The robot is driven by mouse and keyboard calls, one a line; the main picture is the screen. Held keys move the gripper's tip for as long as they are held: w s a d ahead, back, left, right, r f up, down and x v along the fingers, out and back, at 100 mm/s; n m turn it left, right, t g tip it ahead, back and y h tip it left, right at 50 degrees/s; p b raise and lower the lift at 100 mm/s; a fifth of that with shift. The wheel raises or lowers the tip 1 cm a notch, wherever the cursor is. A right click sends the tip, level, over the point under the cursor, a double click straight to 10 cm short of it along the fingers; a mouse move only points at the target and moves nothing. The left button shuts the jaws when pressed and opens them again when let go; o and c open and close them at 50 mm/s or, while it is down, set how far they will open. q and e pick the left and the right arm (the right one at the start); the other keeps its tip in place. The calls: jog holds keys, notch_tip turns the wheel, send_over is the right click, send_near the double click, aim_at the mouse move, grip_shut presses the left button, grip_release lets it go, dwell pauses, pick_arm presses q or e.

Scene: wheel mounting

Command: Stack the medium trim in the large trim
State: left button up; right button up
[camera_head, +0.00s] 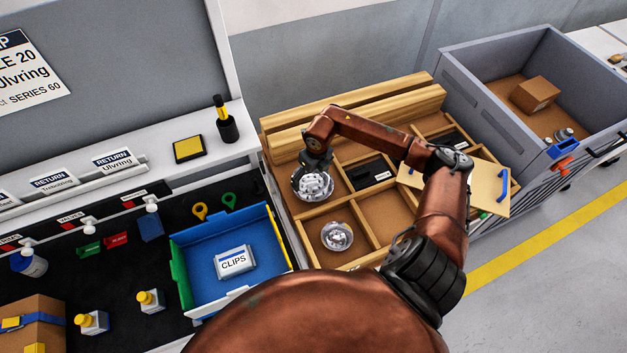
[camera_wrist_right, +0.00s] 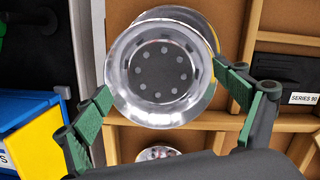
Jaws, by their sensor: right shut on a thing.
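My right gripper (camera_head: 316,166) is shut on a shiny silver trim, which I take to be the medium trim (camera_wrist_right: 160,72); its green finger pads press on opposite sides of the rim in the right wrist view. Another silver rim, likely the large trim (camera_wrist_right: 182,13), shows partly behind it, at the top. In the head view the trims (camera_head: 312,186) overlap under the gripper, at the upper left compartment of the wooden tray. I cannot tell whether they touch. A smaller silver trim (camera_head: 337,236) lies in the compartment in front. My left gripper is not in view.
The wooden tray (camera_head: 372,222) has dividers around the trims and black boxes (camera_head: 370,172) in other compartments. A blue bin (camera_head: 190,262) with a clips packet stands to the left. A grey cart (camera_head: 490,90) holding a cardboard box stands at the right.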

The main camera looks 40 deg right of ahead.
aim_at(314, 180)
jog(key=shift+w+d+f, duration=0.15)
jog(key=shift+d+f, duration=0.25)
jog(key=shift+f, duration=0.1)
jog(key=shift+w+d+f, duration=0.1)
jog(key=shift+w+f, duration=0.1)
jog(key=shift+f, duration=0.05)
jog(key=shift+w+d+f, duration=0.1)
jog(key=shift+d+f, duration=0.05)
jog(key=shift+f, duration=0.05)
jog(key=shift+d+f, duration=0.2)
jog(key=shift+f, duration=0.1)
notch_tip(314, 180, down, 2)
jog(key=shift+f, duration=0.5)
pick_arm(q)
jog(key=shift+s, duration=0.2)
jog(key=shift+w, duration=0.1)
